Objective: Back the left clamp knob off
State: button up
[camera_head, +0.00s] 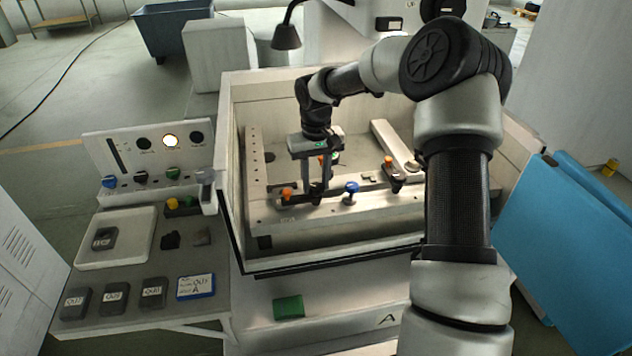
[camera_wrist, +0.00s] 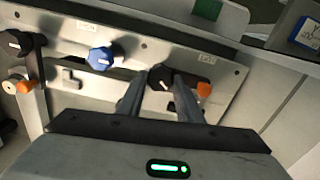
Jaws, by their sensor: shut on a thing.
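My gripper (camera_head: 315,198) reaches down into the machine's tank at the left part of the front rail. In the wrist view my gripper (camera_wrist: 160,88) is shut on the left clamp knob (camera_wrist: 160,76), which is black with a pale mark on top. In the head view the fingers mostly hide this knob. An orange part (camera_head: 287,193) sits just left of the fingers; it also shows in the wrist view (camera_wrist: 203,90). A blue knob (camera_head: 351,190) stands on the rail to the right of my gripper and also shows in the wrist view (camera_wrist: 102,57).
Another black knob (camera_wrist: 15,42) with an orange part (camera_wrist: 20,85) lies at the wrist view's left edge. The tank's front wall (camera_head: 335,262) stands close in front of the rail. A control panel (camera_head: 150,160) and a side table with a white tray (camera_head: 115,258) are at left.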

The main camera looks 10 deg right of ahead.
aim_at(316, 186)
jog(key=n, duration=0.6)
jog(key=shift+p, duration=0.35)
jog(key=shift+n, duration=0.4)
jog(key=o, duration=1)
jog(key=shift+o, duration=0.2)
notch_tip(316, 186, up, 18)
jog(key=shift+f+b, duration=0.25)
jog(key=shift+b, duration=0.15)
